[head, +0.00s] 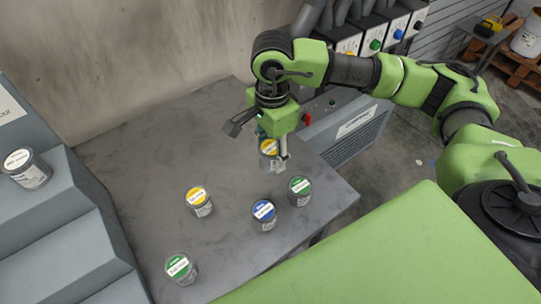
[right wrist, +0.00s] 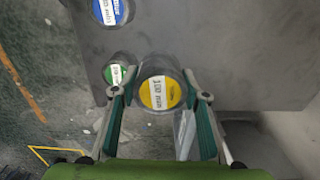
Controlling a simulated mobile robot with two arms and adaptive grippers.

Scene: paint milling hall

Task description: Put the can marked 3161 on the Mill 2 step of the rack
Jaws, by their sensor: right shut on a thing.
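My right gripper (head: 272,152) is shut on a can with a yellow lid (head: 268,147), near the far right part of the grey table (head: 150,150). In the right wrist view the yellow-lidded can (right wrist: 160,93) sits between the two fingers. Its lid label is too small to read surely, and I cannot tell how far it is above the table. The stepped grey rack (head: 75,215) stands at the left. A can with a white lid (head: 26,168) stands upright on one of its steps. The Mill 2 marking is not readable. My left gripper is out of view.
On the table stand another yellow-lidded can (head: 199,201), a blue-lidded can (head: 264,213) and two green-lidded cans (head: 299,190) (head: 180,268). The table between these cans and the back wall is clear. A grey machine (head: 350,130) stands beyond the table's right side.

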